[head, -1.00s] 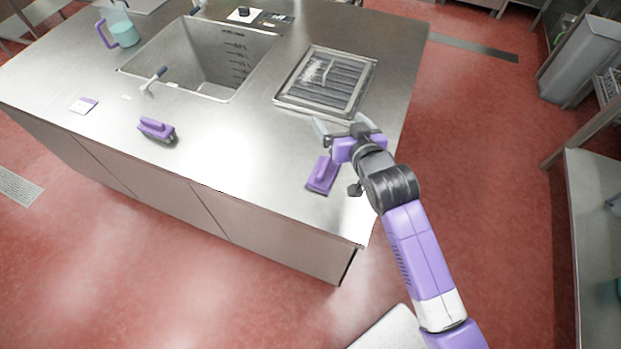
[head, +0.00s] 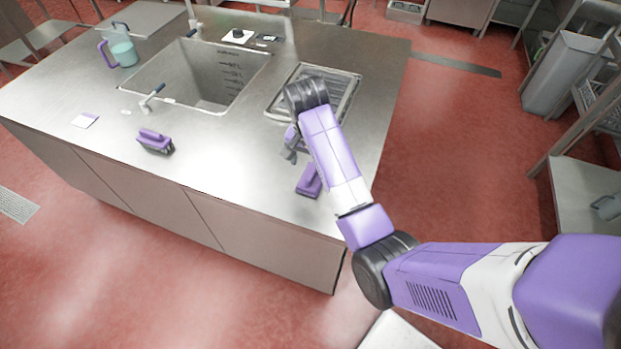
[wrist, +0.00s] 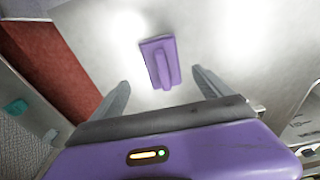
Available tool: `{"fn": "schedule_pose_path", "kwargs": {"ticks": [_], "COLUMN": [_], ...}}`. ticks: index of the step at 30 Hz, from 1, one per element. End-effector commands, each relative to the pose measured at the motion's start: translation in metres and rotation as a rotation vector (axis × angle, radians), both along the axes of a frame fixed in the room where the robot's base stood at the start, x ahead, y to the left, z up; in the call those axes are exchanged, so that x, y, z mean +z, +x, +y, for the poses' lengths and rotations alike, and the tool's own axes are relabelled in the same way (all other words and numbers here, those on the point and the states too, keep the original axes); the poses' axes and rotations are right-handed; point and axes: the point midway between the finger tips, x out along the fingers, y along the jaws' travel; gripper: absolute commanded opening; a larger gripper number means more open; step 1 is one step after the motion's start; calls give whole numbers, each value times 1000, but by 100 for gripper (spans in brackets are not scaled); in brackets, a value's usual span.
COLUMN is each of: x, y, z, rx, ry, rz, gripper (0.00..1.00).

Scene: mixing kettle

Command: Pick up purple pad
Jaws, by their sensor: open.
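The purple pad (head: 309,181) lies flat on the steel counter near its front right corner, with a raised purple handle on top. In the wrist view the pad (wrist: 159,62) is ahead of my gripper (wrist: 160,92), roughly centred between the two grey fingers and beyond their tips. My gripper (head: 291,150) is open and empty. In the head view it is just left of and behind the pad, partly hidden by my arm. A gap shows between fingers and pad.
A sink basin (head: 215,75) and a grated tray (head: 346,98) lie behind. The counter (head: 225,160) between brush and pad is clear.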

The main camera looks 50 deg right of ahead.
Motion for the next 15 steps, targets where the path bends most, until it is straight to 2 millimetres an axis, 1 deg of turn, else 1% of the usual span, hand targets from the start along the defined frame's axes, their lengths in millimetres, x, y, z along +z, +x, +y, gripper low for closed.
{"fn": "schedule_pose_path", "kwargs": {"ticks": [3,8,15], "x": [-13,-27,-59], "y": [0,3,8], "z": [-2,-5,-10], "rx": [1,2,2], "ry": [1,1,0], "rz": [3,2,1], "gripper": [89,89,89]}}
